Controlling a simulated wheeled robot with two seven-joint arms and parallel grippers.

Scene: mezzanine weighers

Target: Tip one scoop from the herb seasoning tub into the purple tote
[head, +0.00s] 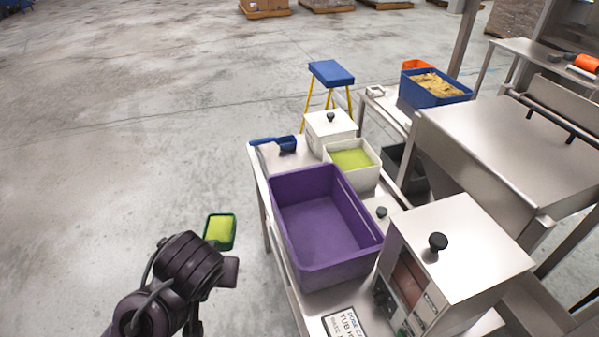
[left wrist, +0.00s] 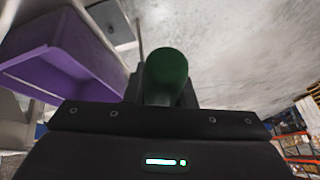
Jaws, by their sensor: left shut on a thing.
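My left gripper (head: 222,264) is shut on a green scoop (head: 219,231), over open floor left of the table. The scoop's bowl looks level and holds yellow-green material. Its dark green handle (left wrist: 166,72) stands in the jaws in the left wrist view. The purple tote (head: 320,222) is on the table, right of the scoop and apart from it; its visible floor looks bare. It also shows in the left wrist view (left wrist: 55,62). A white tub (head: 366,176) with yellow-green contents, matching the scoop's load, stands just behind the tote. My right gripper is out of view.
A blue scoop (head: 283,144) lies on the table's far left corner, beside a white lidded box (head: 330,133). A metal weigher (head: 455,265) with a black knob stands right of the tote. A blue-topped stool (head: 331,73) stands behind. The floor at left is clear.

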